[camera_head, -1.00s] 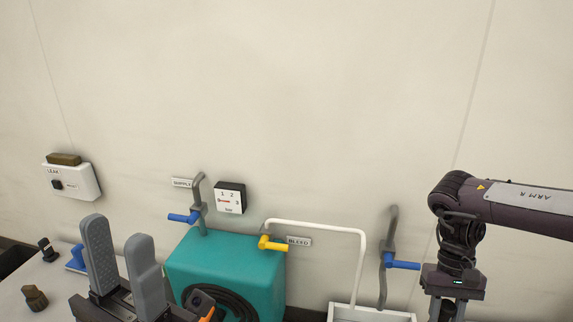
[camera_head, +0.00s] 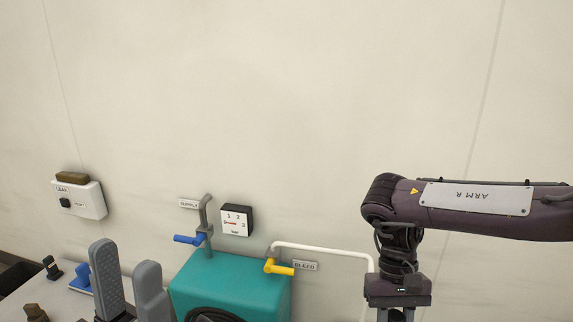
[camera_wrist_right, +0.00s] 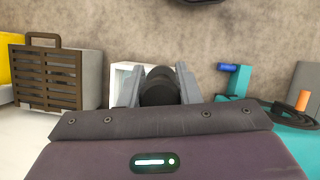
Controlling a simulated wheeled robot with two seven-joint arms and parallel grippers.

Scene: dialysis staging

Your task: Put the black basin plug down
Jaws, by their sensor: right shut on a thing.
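The black basin plug (camera_wrist_right: 160,88) shows as a dark round thing between the two grey fingers of my right gripper (camera_wrist_right: 159,84) in the right wrist view. That gripper is shut on it. A white basin edge (camera_wrist_right: 122,70) shows just behind the fingers; the height of the plug relative to it is unclear. In the head view the right fingers are cut off below the frame. My left gripper (camera_head: 127,258) is at the lower left of the head view, its two grey fingers apart with nothing seen between them.
A teal box (camera_head: 240,280) stands by the wall, with a blue handle (camera_head: 187,240), a gauge (camera_head: 236,220) and a yellow handle (camera_head: 279,267). A white pipe (camera_head: 325,250) passes behind my right arm. Small items, including a blue one (camera_head: 80,278), stand on the left table. A slatted box (camera_wrist_right: 48,78) shows in the wrist view.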

